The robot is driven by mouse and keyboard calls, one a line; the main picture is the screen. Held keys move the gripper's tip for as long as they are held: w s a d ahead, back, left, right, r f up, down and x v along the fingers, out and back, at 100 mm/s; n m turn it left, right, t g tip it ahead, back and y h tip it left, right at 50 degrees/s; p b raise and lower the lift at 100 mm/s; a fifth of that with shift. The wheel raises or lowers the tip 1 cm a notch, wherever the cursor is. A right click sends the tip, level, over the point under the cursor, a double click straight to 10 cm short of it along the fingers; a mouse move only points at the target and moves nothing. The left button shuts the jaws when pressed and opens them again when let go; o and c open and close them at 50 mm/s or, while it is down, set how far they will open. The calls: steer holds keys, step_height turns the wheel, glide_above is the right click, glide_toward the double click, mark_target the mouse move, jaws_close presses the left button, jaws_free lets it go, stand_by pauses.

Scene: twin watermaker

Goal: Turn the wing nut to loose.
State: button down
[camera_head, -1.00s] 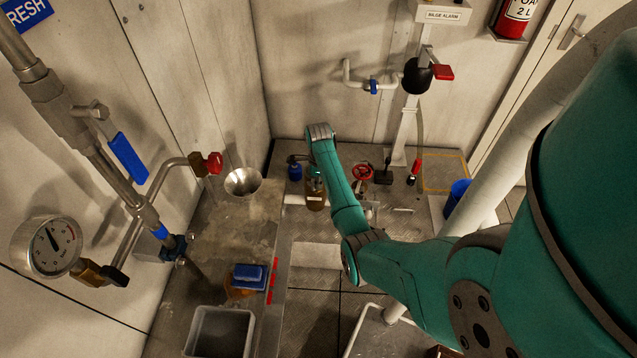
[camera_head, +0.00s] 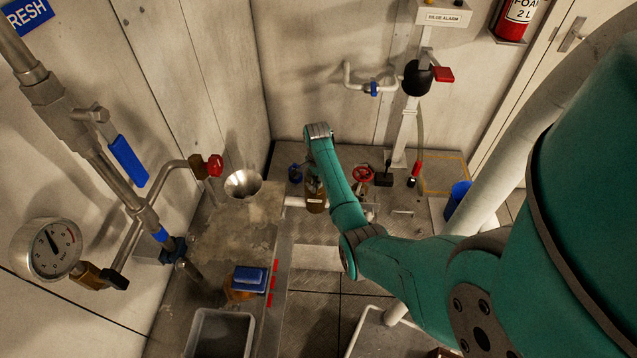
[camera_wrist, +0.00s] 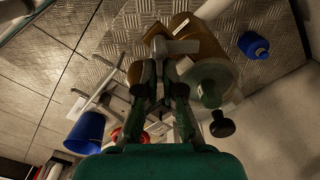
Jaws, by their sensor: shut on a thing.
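A grey metal wing nut (camera_wrist: 174,46) shows at the top middle of the wrist view, in front of an amber-brown cylindrical body (camera_wrist: 207,48). My gripper (camera_wrist: 164,70) reaches up to it, its two dark fingers closed in on the nut's near side. The fingers hide part of the nut, so how far it is unscrewed cannot be seen. In the head view my arm reaches down over the brown body (camera_head: 316,203). There my wrist hides the nut and the fingertips.
A red handwheel (camera_head: 363,175) stands just right of my wrist. A steel funnel (camera_head: 243,184) and red-handled valve (camera_head: 214,165) are by the left wall.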

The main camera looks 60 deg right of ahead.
steer(key=n, duration=0.2)
steer(key=w+n, duration=0.1)
steer(key=n, duration=0.1)
steer(key=shift+w+a+n, duration=0.1)
steer(key=shift+a+n, duration=0.05)
steer(key=shift+n, duration=0.15)
steer(key=shift+w+a+n, duration=0.1)
steer(key=shift+w+n, duration=0.05)
steer(key=shift+n, duration=0.9)
steer(key=shift+w+a+n, duration=0.1)
steer(key=shift+n, duration=0.95)
steer(key=c, duration=1.3)
jaws_free()
steer(key=shift+a, duration=0.1)
steer(key=shift+o, duration=0.2)
steer(key=shift+s, duration=0.1)
steer(key=shift+d+r, duration=0.25)
steer(key=shift+r, duration=0.2)
step_height(320, 180, up, 11)
